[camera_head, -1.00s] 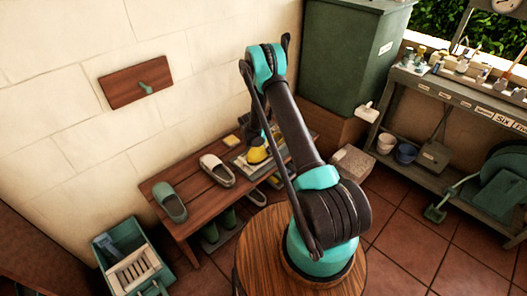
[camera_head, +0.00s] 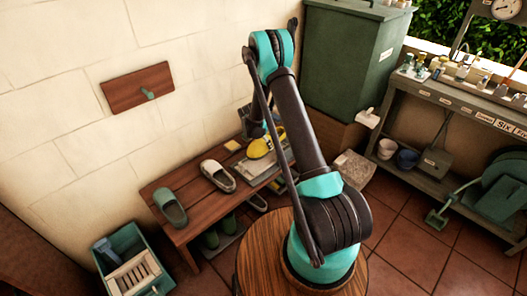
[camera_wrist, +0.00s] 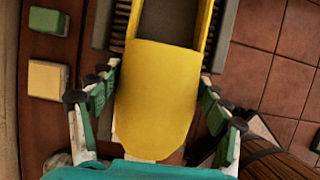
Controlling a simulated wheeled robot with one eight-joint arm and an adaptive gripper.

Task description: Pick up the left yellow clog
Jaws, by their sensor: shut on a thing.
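A yellow clog (camera_head: 260,148) is at the far right end of the wooden bench (camera_head: 190,207). In the wrist view the clog (camera_wrist: 155,95) fills the middle, toe toward me, its dark grey inside at the top. My gripper (camera_wrist: 157,78) has one finger on each side of the clog and is shut on it. In the head view my gripper (camera_head: 257,128) is partly hidden behind my arm. I cannot tell how far the clog is above the surface below it. A second yellow clog cannot be made out.
A grey-white clog (camera_head: 217,175) and a green clog (camera_head: 170,207) stand on the bench to the left. Dark brushes (camera_wrist: 102,25) flank the yellow clog. The wall is close behind.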

